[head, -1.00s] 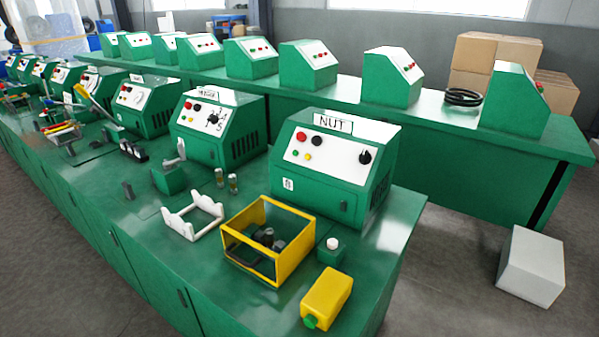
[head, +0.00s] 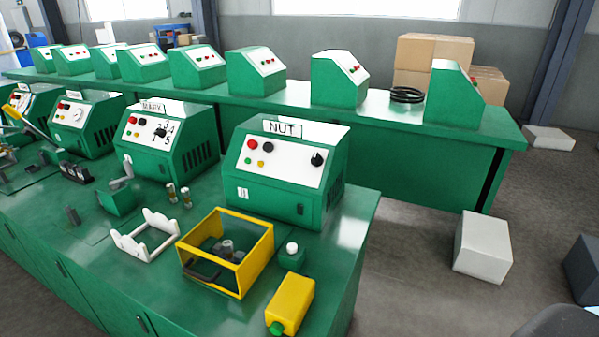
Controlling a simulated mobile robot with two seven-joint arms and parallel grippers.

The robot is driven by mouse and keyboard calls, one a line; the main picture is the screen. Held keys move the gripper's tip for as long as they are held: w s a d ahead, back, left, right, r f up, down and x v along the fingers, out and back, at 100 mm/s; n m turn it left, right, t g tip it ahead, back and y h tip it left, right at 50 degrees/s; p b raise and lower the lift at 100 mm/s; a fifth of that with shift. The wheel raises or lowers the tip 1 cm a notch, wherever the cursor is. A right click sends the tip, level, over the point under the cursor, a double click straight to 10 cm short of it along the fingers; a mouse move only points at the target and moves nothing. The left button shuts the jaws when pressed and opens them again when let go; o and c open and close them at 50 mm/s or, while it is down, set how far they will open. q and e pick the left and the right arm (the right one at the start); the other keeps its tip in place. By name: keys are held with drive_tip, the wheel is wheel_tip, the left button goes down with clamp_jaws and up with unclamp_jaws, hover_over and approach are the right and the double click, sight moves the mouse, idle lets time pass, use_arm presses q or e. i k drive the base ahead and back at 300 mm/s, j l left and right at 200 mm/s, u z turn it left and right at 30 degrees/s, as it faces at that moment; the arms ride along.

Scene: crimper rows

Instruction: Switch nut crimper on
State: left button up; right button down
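The nut crimper (head: 285,168) is a green box with a sloped white panel and a sign reading NUT (head: 283,128). It stands near the right end of the front green bench. Its panel carries a red button (head: 252,144), a black round button (head: 267,147), small green and yellow buttons at the lower left, and a black rotary knob (head: 317,159) at the right. Whether it is on cannot be told. A yellow-framed guard box (head: 226,252) stands in front of it. Neither gripper is in view.
A similar machine marked MARK (head: 160,140) stands to the left.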

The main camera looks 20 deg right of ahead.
sight(316, 160)
drive_tip(key=i+l, duration=0.1)
drive_tip(key=l, duration=0.4)
drive_tip(key=l+z, duration=0.1)
drive_tip(key=l, duration=0.4)
drive_tip(key=i+l, duration=0.15)
drive_tip(key=l, duration=0.35)
drive_tip(key=i+l, duration=0.1)
drive_tip(key=l, duration=0.35)
drive_tip(key=i+l+z, duration=0.1)
drive_tip(key=l, duration=0.4)
drive_tip(key=i+l, duration=0.1)
drive_tip(key=l, duration=0.4)
drive_tip(key=z, duration=0.05)
